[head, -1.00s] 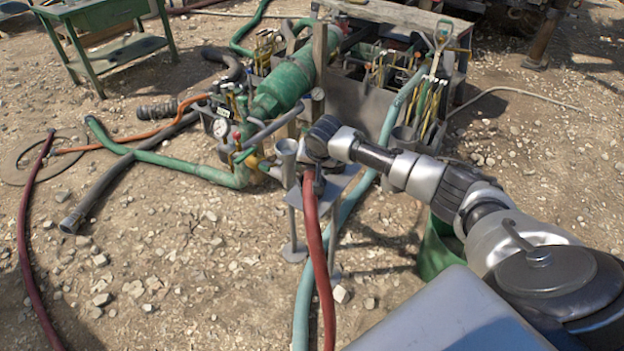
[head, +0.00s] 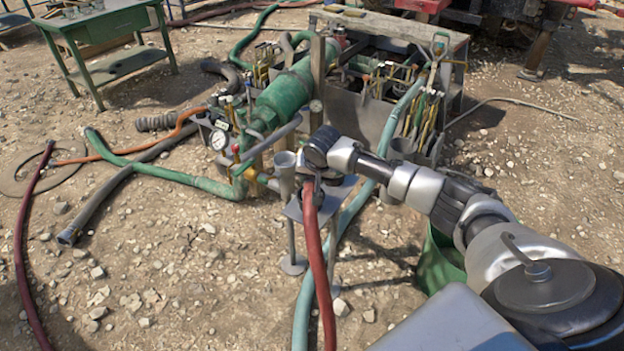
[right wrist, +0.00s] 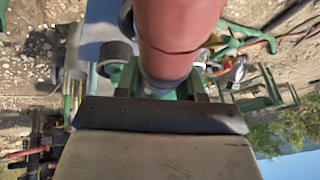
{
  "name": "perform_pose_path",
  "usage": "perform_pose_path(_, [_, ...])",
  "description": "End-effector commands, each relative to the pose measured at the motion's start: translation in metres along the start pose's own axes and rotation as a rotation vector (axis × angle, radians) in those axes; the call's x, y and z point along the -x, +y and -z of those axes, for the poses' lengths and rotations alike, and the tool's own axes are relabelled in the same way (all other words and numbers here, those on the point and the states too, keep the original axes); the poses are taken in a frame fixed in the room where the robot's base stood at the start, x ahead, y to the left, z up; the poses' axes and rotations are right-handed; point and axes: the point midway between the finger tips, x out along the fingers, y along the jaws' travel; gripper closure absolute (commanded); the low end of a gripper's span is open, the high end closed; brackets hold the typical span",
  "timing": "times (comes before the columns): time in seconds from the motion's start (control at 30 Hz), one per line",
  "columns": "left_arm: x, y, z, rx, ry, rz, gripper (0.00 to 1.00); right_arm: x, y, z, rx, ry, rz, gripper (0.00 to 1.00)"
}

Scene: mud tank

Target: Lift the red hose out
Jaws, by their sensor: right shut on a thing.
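The red hose (head: 318,260) hangs in a curve from my right gripper (head: 312,186) down to the bottom edge of the head view. My right gripper is shut on the hose's upper end, above a small grey metal stand (head: 340,190). The fingers are small and partly hidden in the head view. In the right wrist view the hose (right wrist: 178,35) is a thick red tube running from the top edge to a grey end close to my gripper. I cannot tell whether that end touches the stand. My left gripper is not in view.
A grey funnel-topped post (head: 285,165) stands just left of the gripper. A green pump (head: 285,95) with valves and a gauge lies behind. A pale green hose (head: 303,310) runs beside the red one. A green bucket (head: 435,265) stands under my right arm. Stony ground lies left.

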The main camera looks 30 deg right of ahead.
Motion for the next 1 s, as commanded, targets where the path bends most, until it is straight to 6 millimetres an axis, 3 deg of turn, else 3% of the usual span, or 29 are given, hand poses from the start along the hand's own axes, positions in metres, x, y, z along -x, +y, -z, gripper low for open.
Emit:
perform_pose_path(0.2, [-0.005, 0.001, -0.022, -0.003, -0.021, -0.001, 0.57, 0.035, -0.01, 0.017, -0.002, 0.009, 0.014, 1.0])
perform_pose_path(0.7, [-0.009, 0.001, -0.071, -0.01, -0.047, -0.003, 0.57, 0.118, 0.064, -0.007, 0.001, 0.007, 0.004, 1.0])
perform_pose_path(1.0, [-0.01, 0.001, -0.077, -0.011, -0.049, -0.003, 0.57, 0.134, 0.076, -0.011, -0.002, 0.005, 0.007, 1.0])
